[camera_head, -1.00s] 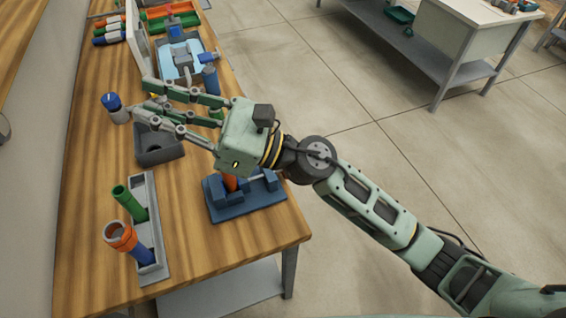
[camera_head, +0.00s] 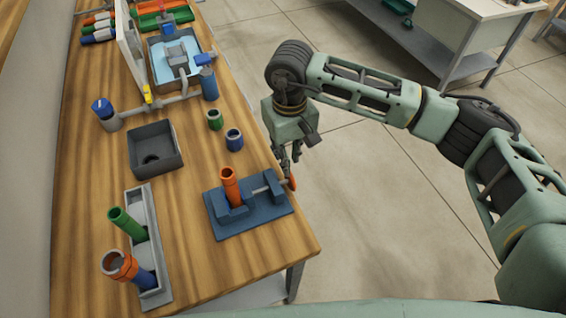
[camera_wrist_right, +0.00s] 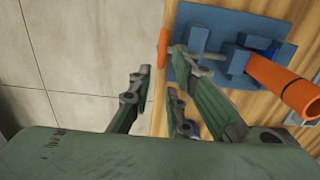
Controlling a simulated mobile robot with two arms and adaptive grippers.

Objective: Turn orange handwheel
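The orange handwheel (camera_head: 292,183) sits at the right end of the grey screw on the blue vise (camera_head: 250,222), near the table's right edge. In the right wrist view the handwheel (camera_wrist_right: 163,60) shows edge-on. My right gripper (camera_head: 290,163) hangs pointing down just above the handwheel. Its fingers (camera_wrist_right: 160,73) are spread, with the handwheel in the gap between them as seen from the wrist; whether they touch it I cannot tell. An orange tube (camera_head: 230,185) stands upright in the vise and shows large in the wrist view (camera_wrist_right: 275,82). My left gripper is not in view.
A green ring (camera_head: 215,120) and a blue ring (camera_head: 233,139) stand behind the vise. A dark open box (camera_head: 155,150) and a grey rack (camera_head: 153,250) with green and orange-blue tubes are to the left. Open floor lies right of the wooden table (camera_head: 200,270).

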